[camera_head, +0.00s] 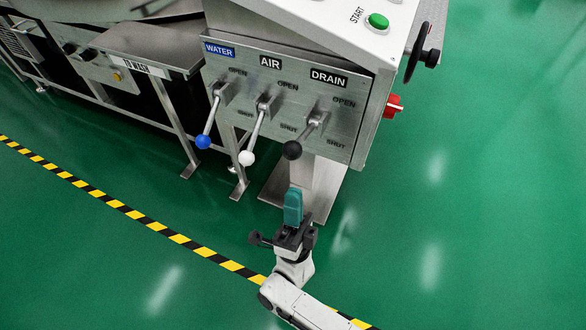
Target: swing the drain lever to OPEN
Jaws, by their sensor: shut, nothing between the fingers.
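The drain lever (304,137) is on the right of the steel lever panel (336,136), under the black DRAIN label (328,78). Its rod slopes down and left from its pivot to a black ball knob (292,150), which hangs by the SHUT marking. The OPEN marking (344,102) is higher up, to the right of the pivot. My gripper (293,194) has teal fingers that are shut and empty. It points up in the picture, below the black knob and apart from it.
The water lever with a blue knob (203,142) and the air lever with a white knob (246,158) also hang down, to the left. A red switch (394,106) and a black handwheel (420,52) stick out at the right. The green floor is clear around my arm.

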